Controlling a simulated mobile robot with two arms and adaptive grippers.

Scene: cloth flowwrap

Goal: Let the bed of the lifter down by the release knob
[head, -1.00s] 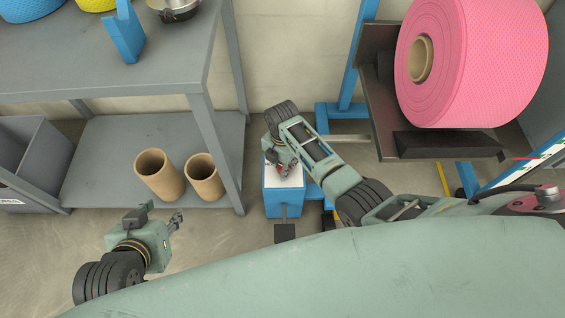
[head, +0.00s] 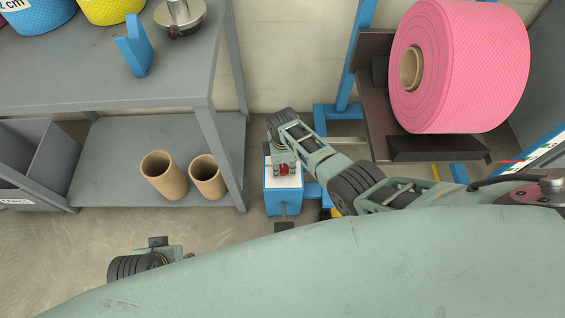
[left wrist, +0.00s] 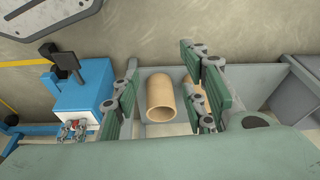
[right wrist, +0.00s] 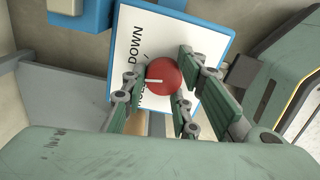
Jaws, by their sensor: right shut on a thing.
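The release knob is a red round knob (right wrist: 163,76) with a white pointer line, on a white label plate (right wrist: 190,35) with "DOWN" and a partly hidden word. In the right wrist view my right gripper (right wrist: 158,84) is shut on the knob, its fingers on either side. The plate tops a blue box (head: 284,200) at the lifter's foot in the head view. The lifter's dark bed (head: 440,150) carries a large pink roll (head: 465,65). My left gripper (left wrist: 160,68) is open and empty above the floor; in the head view it is partly hidden by my body.
A grey shelf unit (head: 100,145) stands at left, with two cardboard tubes (head: 164,175) on its lower shelf. A grey bin (head: 35,160) is at far left. Floor between the shelf and my body is clear.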

